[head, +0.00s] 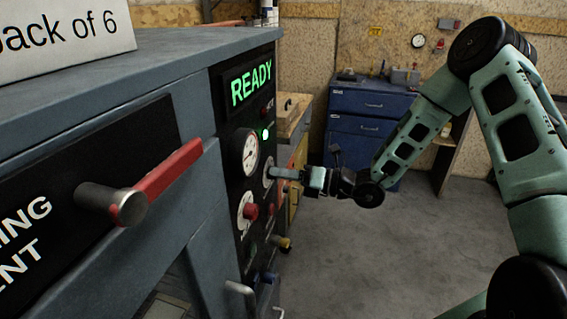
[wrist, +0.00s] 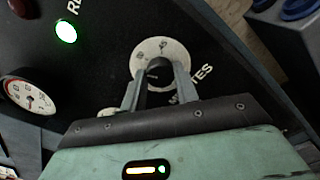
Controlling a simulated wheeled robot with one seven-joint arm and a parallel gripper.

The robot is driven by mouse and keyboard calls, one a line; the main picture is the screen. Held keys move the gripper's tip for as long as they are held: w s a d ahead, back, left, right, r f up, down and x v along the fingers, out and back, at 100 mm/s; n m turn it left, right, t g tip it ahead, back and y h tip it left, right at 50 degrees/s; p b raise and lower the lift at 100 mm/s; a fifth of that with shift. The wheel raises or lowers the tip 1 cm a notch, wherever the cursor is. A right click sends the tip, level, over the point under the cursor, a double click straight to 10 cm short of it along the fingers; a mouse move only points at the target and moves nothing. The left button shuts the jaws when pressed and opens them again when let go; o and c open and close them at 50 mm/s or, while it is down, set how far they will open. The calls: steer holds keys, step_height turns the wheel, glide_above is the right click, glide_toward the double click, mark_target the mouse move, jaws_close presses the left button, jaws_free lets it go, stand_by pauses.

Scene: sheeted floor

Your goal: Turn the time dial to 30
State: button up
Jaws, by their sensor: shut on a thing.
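The time dial (wrist: 157,51) is a pale round plate with a dark knob at its middle, on the black control panel (head: 230,160). Lettering ending in "TES" runs beside it in the wrist view. In the head view the dial (head: 269,170) is seen at a steep angle, partly behind my fingers. My gripper (wrist: 156,82) has its two grey fingers on either side of the dark knob, shut on it. My gripper also shows in the head view (head: 285,173), reaching in from the right. The number the dial points to is too small to read.
A green "READY" display (head: 251,84) and a lit green lamp (head: 265,134) are above the dial. A gauge (head: 250,152) is beside it, and a red knob (head: 250,211) is below. A red-handled lever (head: 165,180) juts out nearer. Open floor (head: 370,260) lies right.

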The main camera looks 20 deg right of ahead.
steer(key=shift+m+p, duration=1.85)
steer(key=shift+m, duration=0.25)
steer(key=o, duration=1)
steer(key=shift+d, duration=0.1)
steer(key=b+v, duration=0.4)
steer(key=v, duration=1.3)
steer(key=shift+s+d+b, duration=0.1)
steer(key=shift+b, duration=0.2)
